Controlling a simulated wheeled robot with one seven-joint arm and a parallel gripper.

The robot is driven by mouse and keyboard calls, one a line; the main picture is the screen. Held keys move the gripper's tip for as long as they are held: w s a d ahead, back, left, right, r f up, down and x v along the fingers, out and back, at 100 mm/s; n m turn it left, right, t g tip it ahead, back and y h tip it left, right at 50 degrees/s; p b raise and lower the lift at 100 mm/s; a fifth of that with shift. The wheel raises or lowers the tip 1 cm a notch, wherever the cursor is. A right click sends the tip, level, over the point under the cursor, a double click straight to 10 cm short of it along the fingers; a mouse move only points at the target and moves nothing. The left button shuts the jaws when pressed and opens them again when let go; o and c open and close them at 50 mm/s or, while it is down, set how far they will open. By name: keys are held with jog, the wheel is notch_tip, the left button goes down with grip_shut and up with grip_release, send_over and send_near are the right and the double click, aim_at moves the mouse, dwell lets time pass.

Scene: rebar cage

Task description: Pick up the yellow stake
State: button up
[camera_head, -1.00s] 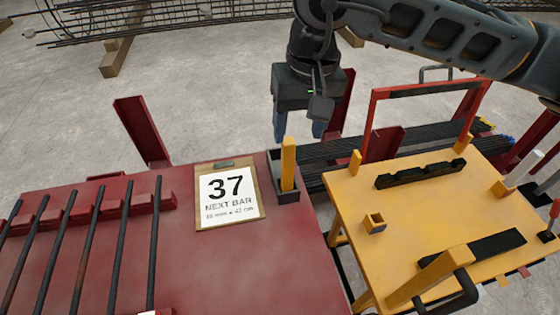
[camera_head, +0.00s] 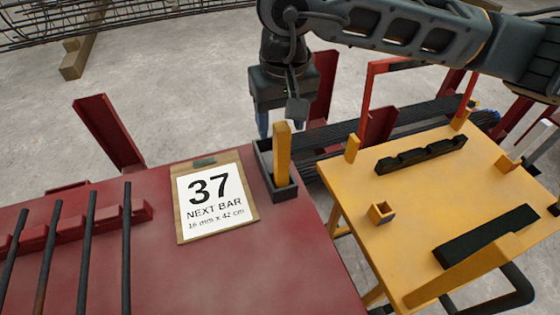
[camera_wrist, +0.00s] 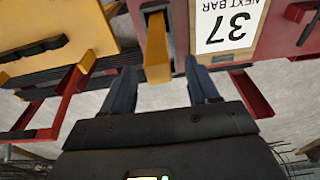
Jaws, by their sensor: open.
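The yellow stake (camera_head: 282,152) stands upright in a dark holder (camera_head: 284,192) at the far right corner of the red table. My gripper (camera_head: 278,128) hangs just behind the stake, its blue fingers partly hidden by it in the head view. In the wrist view the stake (camera_wrist: 157,50) shows at the upper middle, pointing toward the camera. My gripper (camera_wrist: 160,90) is open there, one finger on each side of the stake's line. The stake's end lies near the gap, and I see no contact.
The red table (camera_head: 90,245) bears a clipboard marked 37 (camera_head: 214,200) and several dark bars. A yellow table (camera_head: 350,210) with a small square socket (camera_head: 381,212) and black blocks stands to the right. Red posts (camera_head: 108,130) rise behind.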

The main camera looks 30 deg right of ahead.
aim_at(281, 141)
jog(key=shift+w+d+f+p, duration=0.1)
jog(key=shift+f+p, duration=0.25)
jog(key=shift+f, duration=1.1)
jog(key=shift+w+f+p, duration=0.1)
jog(key=shift+f+p, duration=0.2)
jog(key=shift+f, duration=1.15)
grip_shut()
